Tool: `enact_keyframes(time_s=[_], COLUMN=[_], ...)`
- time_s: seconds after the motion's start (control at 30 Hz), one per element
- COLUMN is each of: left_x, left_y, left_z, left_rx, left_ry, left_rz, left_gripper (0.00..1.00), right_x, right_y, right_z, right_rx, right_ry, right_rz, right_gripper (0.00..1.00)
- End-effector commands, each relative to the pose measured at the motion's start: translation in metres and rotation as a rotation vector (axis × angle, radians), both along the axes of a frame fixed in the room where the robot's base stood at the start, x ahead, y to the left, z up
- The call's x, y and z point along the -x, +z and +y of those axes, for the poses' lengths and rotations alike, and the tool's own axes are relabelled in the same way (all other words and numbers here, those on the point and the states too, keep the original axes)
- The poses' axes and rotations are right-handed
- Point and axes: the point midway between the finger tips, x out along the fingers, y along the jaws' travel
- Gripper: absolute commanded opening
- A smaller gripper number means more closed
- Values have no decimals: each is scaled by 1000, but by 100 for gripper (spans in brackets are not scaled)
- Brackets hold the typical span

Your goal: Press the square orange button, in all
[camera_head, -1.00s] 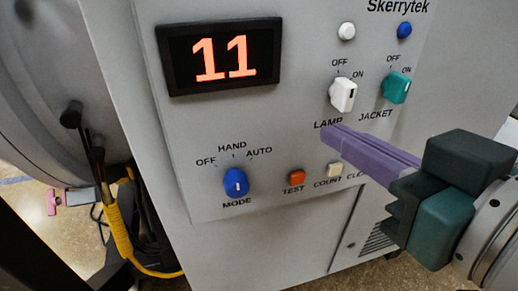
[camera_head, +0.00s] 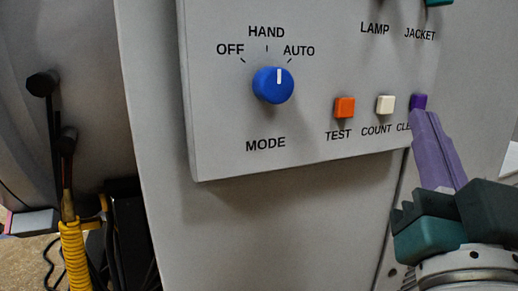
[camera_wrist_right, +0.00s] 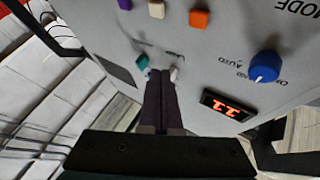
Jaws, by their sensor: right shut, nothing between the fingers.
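The square orange button (camera_head: 344,107), above the word TEST, sits on the grey panel (camera_head: 225,150) in the head view. It also shows near the top of the right wrist view (camera_wrist_right: 199,18). Nothing covers it. My right gripper (camera_head: 423,116) is shut and empty, with its purple fingers together. In the head view its tips are to the right of the orange button, apart from it, overlapping the lower edge of a purple button (camera_head: 418,101). I cannot tell whether they touch the panel. My left gripper is not in view.
A cream button (camera_head: 385,104) is between the orange and purple ones. A blue MODE knob (camera_head: 273,85) is to their left. The right wrist view shows a teal switch (camera_wrist_right: 142,63), a white switch (camera_wrist_right: 173,73) and a lit display (camera_wrist_right: 226,104). A yellow coiled cable (camera_head: 75,255) hangs at left.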

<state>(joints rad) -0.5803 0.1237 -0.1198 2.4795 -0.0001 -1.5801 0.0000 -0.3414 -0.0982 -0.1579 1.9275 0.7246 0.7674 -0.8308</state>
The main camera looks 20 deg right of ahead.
Motion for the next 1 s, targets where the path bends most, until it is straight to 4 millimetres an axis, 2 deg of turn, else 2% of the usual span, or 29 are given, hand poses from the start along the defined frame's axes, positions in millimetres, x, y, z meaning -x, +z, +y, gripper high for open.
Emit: enact_keyframes(time_s=[0.03,0.1,0.57,0.77,1.0], left_x=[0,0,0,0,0], left_y=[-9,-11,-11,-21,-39], left_z=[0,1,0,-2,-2], left_rx=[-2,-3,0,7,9], left_ry=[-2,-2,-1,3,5], left_rz=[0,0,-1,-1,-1], left_gripper=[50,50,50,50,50], right_x=[1,3,2,-17,-52], right_y=[-9,-11,-10,-12,-13], right_z=[-2,-5,-6,-4,-1], right_rx=[-5,-9,-10,-11,-11], right_ry=[-15,-32,-39,-38,-39], right_rz=[-6,-12,-14,-17,-17], right_gripper=[0,0,0,0,0])
